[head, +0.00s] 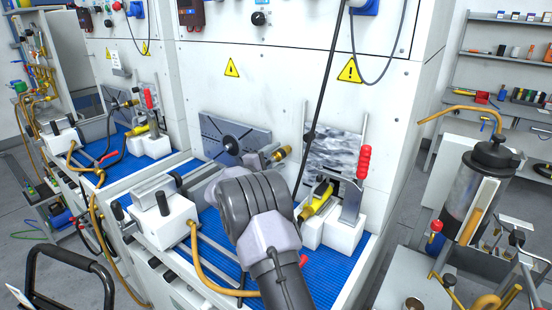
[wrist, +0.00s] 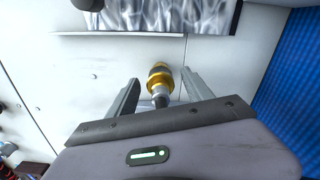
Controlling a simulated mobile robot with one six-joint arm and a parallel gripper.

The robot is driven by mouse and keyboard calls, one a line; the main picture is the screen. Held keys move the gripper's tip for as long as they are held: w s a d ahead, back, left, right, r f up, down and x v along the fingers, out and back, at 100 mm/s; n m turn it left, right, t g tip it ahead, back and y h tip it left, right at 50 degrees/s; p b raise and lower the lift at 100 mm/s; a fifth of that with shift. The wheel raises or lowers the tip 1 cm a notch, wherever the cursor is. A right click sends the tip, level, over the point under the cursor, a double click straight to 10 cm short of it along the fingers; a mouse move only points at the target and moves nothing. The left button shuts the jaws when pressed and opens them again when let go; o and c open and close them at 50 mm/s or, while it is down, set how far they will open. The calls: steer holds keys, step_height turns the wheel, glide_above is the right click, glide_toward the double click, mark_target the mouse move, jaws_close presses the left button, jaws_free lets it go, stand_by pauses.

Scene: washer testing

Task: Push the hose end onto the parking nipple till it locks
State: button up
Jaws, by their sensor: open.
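In the wrist view, a brass-coloured collar (wrist: 159,74) with a silver and dark stem below it sits against or just in front of the white panel. This looks like the hose end at the parking nipple; I cannot tell the two apart or whether they are locked. My gripper (wrist: 160,88) is open, one finger on each side of the stem, with visible gaps. In the head view, my gripper (head: 272,157) reaches toward the panel above the blue mat, and a brass tip (head: 282,153) shows beside it. My wrist hides most of the hose there.
A yellow-handled tool (head: 317,200) and a red-handled lever (head: 363,163) stand on white blocks to the right. A dark cable (head: 322,95) hangs close beside my arm. A tan hose (head: 205,270) loops over the blue mat (head: 345,255). A metal plate (head: 335,150) is on the panel.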

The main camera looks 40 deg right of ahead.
steer(key=p+v, duration=0.4)
steer(key=v, duration=1.3)
steer(key=shift+a, duration=0.2)
steer(key=shift+s, duration=0.1)
steer(key=s+a+r+m+g+y, duration=0.1)
steer(key=s+r+m+g+y, duration=0.25)
steer(key=s, duration=0.65)
steer(key=s+a+r+m+g+y, duration=0.1)
steer(key=s+r+m+g+y, duration=0.2)
steer(key=s, duration=0.8)
steer(key=s+a+m+t+y, duration=0.2)
steer(key=s+a+y, duration=0.4)
steer(key=a, duration=0.4)
steer(key=s+a+m+t+y, duration=0.2)
steer(key=s+a+t+y, duration=0.2)
steer(key=s+a+y, duration=0.2)
steer(key=s+a, duration=0.2)
steer(key=a, duration=0.2)
steer(key=shift+s+m, duration=0.15)
steer(key=shift+m, duration=0.2)
steer(key=shift+a+f+t+y, duration=0.1)
steer(key=shift+f+t+y, duration=0.05)
steer(key=shift+t+y, duration=0.1)
